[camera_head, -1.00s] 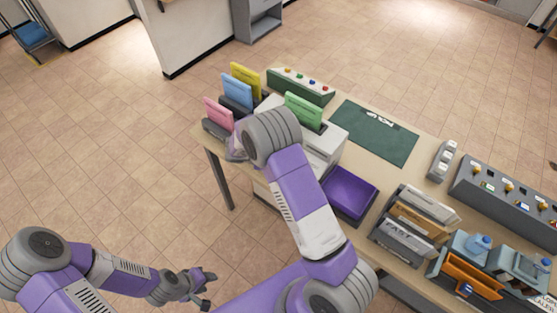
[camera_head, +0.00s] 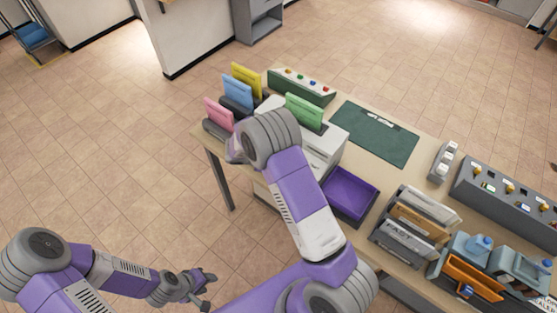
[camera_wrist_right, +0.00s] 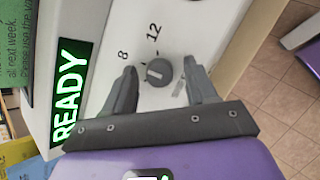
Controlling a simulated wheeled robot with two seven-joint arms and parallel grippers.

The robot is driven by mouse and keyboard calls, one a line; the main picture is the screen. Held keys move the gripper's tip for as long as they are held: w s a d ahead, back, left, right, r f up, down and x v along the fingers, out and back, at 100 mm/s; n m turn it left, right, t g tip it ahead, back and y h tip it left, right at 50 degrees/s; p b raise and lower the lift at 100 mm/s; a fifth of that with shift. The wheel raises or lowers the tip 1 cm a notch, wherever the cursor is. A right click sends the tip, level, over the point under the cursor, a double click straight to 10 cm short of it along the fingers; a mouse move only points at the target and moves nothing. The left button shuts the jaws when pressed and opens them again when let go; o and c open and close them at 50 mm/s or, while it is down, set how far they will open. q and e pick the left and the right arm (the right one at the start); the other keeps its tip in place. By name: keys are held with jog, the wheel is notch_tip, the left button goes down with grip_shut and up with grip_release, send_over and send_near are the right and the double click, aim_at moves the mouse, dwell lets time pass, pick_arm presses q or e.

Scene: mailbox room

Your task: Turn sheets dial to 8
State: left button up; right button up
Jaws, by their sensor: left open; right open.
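The sheets dial (camera_wrist_right: 158,72) is a small dark grey knob on a white panel in the right wrist view. The numbers 8 and 12 are printed beside it; its exact pointing is hard to tell. My right gripper (camera_wrist_right: 160,82) is open, with one finger on each side of the dial and a visible gap to it. In the head view the white machine (camera_head: 324,148) stands on the table, partly hidden by my right arm; the right gripper is hidden there. My left gripper (camera_head: 207,284) is open and empty, low at the left, away from the table.
A green READY display (camera_wrist_right: 69,88) is lit beside the dial. On the table are a green card (camera_head: 304,111), a purple tray (camera_head: 352,190), a green mat (camera_head: 376,134) and a letter sorter (camera_head: 405,243). Open floor lies left of the table.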

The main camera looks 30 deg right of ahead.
jog(key=shift+r, duration=0.1)
jog(key=v, duration=0.7)
jog(key=shift+a, duration=0.2)
jog(key=shift+r, duration=0.15)
